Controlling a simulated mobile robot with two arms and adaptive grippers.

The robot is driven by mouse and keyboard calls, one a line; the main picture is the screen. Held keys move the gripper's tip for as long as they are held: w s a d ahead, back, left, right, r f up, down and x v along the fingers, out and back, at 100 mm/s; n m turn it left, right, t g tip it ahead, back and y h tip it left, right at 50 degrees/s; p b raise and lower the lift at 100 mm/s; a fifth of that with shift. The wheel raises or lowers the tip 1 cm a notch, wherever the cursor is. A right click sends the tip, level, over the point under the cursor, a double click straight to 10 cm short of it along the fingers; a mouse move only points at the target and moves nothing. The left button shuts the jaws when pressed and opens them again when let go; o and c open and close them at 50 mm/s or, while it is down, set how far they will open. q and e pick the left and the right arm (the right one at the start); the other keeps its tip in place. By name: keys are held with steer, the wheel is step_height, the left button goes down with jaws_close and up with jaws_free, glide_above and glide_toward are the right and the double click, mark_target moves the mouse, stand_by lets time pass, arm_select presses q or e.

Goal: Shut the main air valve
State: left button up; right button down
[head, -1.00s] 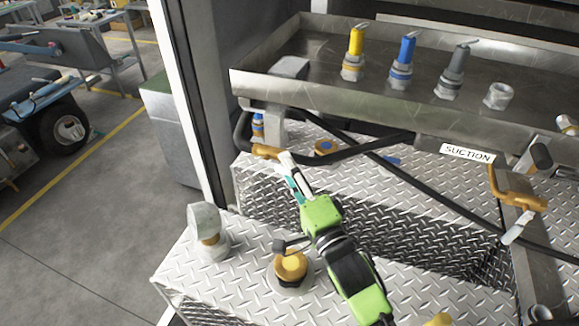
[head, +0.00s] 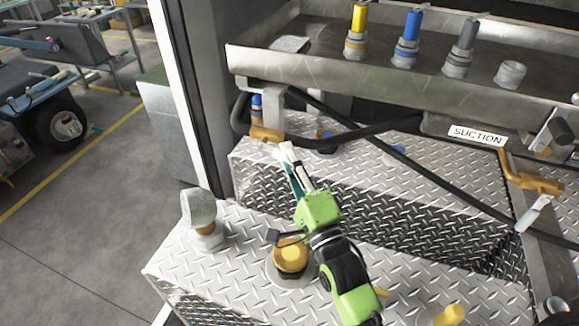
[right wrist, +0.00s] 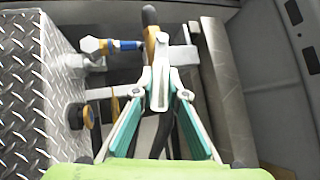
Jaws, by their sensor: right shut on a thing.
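A brass valve (head: 265,133) sits under the left end of the metal tray, beside a black hose. In the right wrist view, its brass body (right wrist: 151,40) shows beyond the fingertips, with a pale lever (right wrist: 160,62) running toward me. My right gripper (head: 290,156) reaches up to the valve from below, at its right side. In the right wrist view, the teal fingers of my right gripper (right wrist: 159,92) close in on the pale lever and are shut on it. The fingertips partly hide the lever. My left gripper is not in view.
The metal tray (head: 330,85) holds yellow, blue and grey nozzles. A second brass valve (head: 535,184) hangs at right near the SUCTION label (head: 478,135). Black hoses cross behind my gripper. A diamond-plate box (head: 220,285) with a knob (head: 290,257) lies below my arm.

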steer(key=f+m+b, duration=0.1)
steer(key=b, duration=0.1)
steer(key=m+t+b, duration=0.1)
steer(key=shift+a+f+h+b, duration=0.2)
steer(key=shift+f+h+b, duration=0.2)
steer(key=shift+w+a+m+t+h+b, duration=0.1)
steer(key=shift+m+t+h+b, duration=0.2)
steer(key=shift+m+t+b, duration=0.35)
steer(key=shift+r, duration=0.1)
steer(key=c, duration=2)
jaws_free()
steer(key=v, duration=1.2)
